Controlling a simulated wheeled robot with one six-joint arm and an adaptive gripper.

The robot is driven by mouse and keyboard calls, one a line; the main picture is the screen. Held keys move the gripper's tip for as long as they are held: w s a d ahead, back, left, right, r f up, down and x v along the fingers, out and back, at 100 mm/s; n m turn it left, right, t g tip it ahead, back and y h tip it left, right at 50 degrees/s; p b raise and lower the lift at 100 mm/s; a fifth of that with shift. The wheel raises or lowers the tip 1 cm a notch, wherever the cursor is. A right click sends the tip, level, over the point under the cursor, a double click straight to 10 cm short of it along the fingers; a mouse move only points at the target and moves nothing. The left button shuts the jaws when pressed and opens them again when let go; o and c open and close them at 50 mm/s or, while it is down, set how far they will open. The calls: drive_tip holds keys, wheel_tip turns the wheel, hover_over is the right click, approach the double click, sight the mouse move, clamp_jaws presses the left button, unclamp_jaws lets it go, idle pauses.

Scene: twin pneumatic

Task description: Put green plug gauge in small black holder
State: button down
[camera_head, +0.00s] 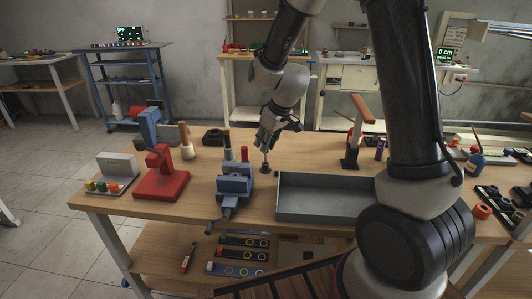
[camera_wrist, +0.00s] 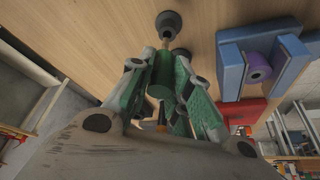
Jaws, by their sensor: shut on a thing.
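My gripper (camera_head: 268,138) is above the middle of the wooden bench, pointing down. In the wrist view its green-padded fingers (camera_wrist: 160,82) are shut on the green plug gauge (camera_wrist: 161,72), with the handle between them. A thin metal pin runs from the handle toward a small black round holder (camera_wrist: 168,20). In the head view this holder (camera_head: 265,168) stands on the bench directly below the gripper. The pin's end meets the holder in the picture; I cannot tell whether it is inside or only in front. The fingers mostly hide the gauge in the head view.
A blue vise (camera_head: 235,182) stands left of the holder, a red press (camera_head: 161,178) farther left. A grey metal tray (camera_head: 322,198) lies to the right. A dark green ring-shaped thing (camera_head: 213,137) sits behind the vise.

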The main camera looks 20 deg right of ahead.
drive_tip(key=shift+f, duration=1.75)
drive_tip(key=shift+f, duration=0.1)
drive_tip(key=c, duration=1.3)
unclamp_jaws()
drive_tip(key=shift+r, duration=0.4)
drive_tip(key=s+d+r+m, duration=0.1)
drive_tip(key=s+d+r, duration=0.4)
drive_tip(key=s+r, duration=0.4)
drive_tip(key=s+d+r+m, duration=0.2)
drive_tip(key=s+d+r, duration=0.2)
drive_tip(key=s+r, duration=0.45)
drive_tip(key=s+d+r+m, duration=0.1)
drive_tip(key=s+d, duration=0.1)
drive_tip(key=s, duration=0.2)
drive_tip(key=s+d+r+m+h, duration=0.1)
drive_tip(key=s+d, duration=0.1)
drive_tip(key=s, duration=0.2)
drive_tip(key=s+d+r+m+h, duration=0.1)
drive_tip(key=s+d, duration=0.1)
drive_tip(key=s, duration=0.2)
drive_tip(key=shift+s+r, duration=0.3)
drive_tip(key=shift+r, duration=0.1)
